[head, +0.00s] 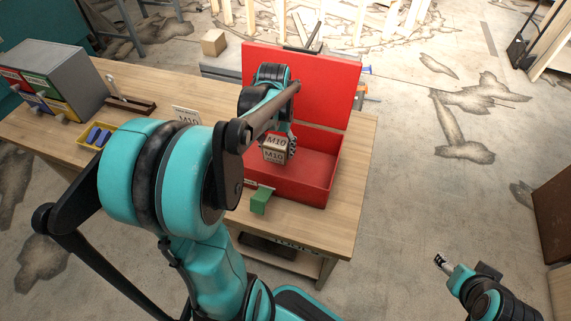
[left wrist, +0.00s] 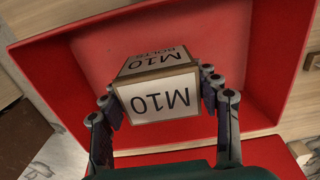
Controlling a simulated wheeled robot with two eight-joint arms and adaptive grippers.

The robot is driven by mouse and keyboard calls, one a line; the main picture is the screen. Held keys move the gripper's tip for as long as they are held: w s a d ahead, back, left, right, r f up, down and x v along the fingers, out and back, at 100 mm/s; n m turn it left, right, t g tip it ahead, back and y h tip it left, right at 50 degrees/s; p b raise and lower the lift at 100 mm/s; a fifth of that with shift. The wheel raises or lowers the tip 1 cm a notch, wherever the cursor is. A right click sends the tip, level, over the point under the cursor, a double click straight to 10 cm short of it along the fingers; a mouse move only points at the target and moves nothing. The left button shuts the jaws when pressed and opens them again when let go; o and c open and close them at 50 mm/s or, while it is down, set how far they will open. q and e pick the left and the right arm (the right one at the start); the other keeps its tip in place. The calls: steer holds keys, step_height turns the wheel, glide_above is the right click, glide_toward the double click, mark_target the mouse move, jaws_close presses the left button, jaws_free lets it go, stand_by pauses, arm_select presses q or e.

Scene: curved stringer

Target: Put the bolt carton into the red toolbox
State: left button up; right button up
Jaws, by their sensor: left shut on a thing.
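The bolt carton (head: 273,155) is a small brown box with white M10 labels. My left gripper (left wrist: 161,95) is shut on it, with a finger on either side. The red toolbox (head: 309,190) stands open on the workbench, its lid (head: 328,85) raised at the back. The carton is over the toolbox's open interior, and the red interior (left wrist: 225,40) surrounds it in the left wrist view. I cannot tell its exact height above the floor. My right gripper (head: 440,261) is at the lower right, away from the bench; its jaws are too small to read.
A green block (head: 261,201) is at the toolbox's front left. A white M10 card (head: 186,115), partly hidden by my arm, is on the wooden workbench (head: 345,215). A yellow tray (head: 84,141) with blue pieces and a drawer cabinet (head: 60,72) stand at the left.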

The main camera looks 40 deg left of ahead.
arm_select(q)
step_height(320, 180, down, 5)
steer(key=shift+w+f+b, duration=0.1)
steer(key=shift+f+b, duration=0.05)
steer(key=shift+b, duration=0.75)
steer(key=shift+f+b, duration=0.85)
steer(key=shift+f, duration=1.35)
steer(key=shift+f, duration=0.1)
steer(key=o, duration=1.4)
steer(key=shift+o, duration=0.2)
